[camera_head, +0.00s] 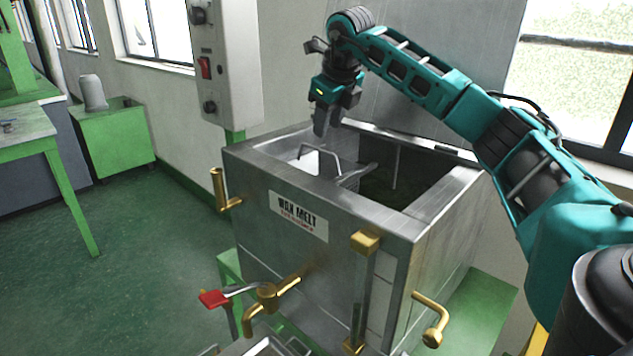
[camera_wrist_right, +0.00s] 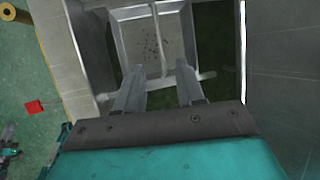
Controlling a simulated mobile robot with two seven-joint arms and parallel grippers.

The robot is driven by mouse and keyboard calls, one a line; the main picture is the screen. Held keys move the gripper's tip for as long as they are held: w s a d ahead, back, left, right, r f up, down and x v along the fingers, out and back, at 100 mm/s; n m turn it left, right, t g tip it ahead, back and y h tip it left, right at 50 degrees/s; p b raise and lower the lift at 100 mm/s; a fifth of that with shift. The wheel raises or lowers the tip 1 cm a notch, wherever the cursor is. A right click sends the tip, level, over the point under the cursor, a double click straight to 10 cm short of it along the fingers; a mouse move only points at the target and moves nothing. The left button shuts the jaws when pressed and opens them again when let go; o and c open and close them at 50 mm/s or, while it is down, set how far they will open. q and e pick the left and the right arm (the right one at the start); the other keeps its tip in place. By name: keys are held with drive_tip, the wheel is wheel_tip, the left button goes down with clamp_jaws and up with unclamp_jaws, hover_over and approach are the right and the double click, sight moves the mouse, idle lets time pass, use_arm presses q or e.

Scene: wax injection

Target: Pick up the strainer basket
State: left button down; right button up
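The strainer basket (camera_head: 308,161) sits inside the left part of the open metal wax melt tank (camera_head: 385,220), with its wire handle standing up. In the right wrist view the basket (camera_wrist_right: 138,50) shows dark specks on its floor, and its handle bar runs between my fingers in the picture. My right gripper (camera_head: 323,122) points down just above the basket. In the right wrist view its two fingers (camera_wrist_right: 160,82) are apart with nothing gripped. I cannot tell the exact height of the fingertips over the handle. My left gripper is not in view.
The tank's rim (camera_head: 440,200) surrounds the basket. A control box (camera_head: 225,60) hangs behind it at left. Brass fittings and a red-handled tap (camera_head: 265,295) stick out in front. A green table (camera_head: 35,130) stands far left, with open floor between.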

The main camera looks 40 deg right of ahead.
sight(321, 150)
drive_tip(key=x, duration=0.9)
drive_tip(key=shift+w+f, duration=0.15)
drive_tip(key=shift+w, duration=0.05)
drive_tip(key=shift+c, duration=0.2)
clamp_jaws()
drive_tip(key=shift+d, duration=0.1)
idle(0.9)
